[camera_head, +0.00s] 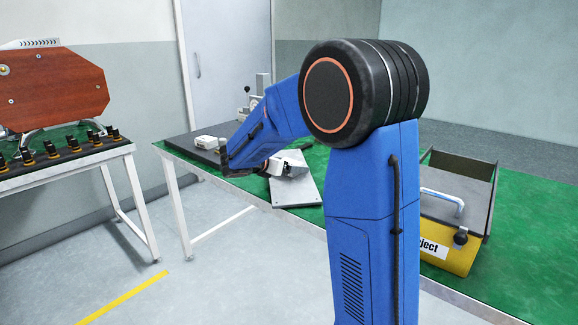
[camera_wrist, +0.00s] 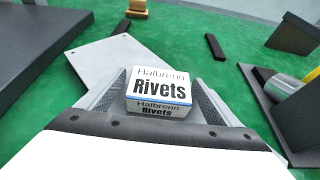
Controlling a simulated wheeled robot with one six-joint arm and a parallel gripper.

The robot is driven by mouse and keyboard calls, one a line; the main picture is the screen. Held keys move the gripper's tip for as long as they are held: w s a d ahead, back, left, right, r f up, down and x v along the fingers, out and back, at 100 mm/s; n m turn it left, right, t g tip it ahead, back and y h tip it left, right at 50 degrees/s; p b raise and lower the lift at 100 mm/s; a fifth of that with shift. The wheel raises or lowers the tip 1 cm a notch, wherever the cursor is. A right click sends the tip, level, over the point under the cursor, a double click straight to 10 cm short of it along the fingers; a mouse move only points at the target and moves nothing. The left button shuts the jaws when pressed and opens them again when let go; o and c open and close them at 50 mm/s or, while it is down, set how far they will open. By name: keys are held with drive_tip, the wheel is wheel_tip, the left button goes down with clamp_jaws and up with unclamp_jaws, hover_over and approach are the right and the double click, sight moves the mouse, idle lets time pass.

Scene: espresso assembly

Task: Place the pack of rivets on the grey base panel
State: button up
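The pack of rivets (camera_wrist: 160,90) is a small white box with black "Halbrenn Rivets" lettering and a blue line. It sits between the two grey fingers of my gripper (camera_wrist: 160,97), which appear closed on its sides. The light grey base panel (camera_wrist: 98,62) lies flat on the green table just beyond the pack in the wrist view. I cannot tell the exact gap between pack and panel.
A dark slab (camera_head: 178,141) with a white item (camera_head: 206,142) on it lies on the table's left. A yellow and black reject bin (camera_head: 450,245) stands right. Small dark bars (camera_wrist: 214,46) lie on the green table (camera_wrist: 240,75).

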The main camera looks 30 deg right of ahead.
drive_tip(key=v, duration=1.2)
idle(0.6)
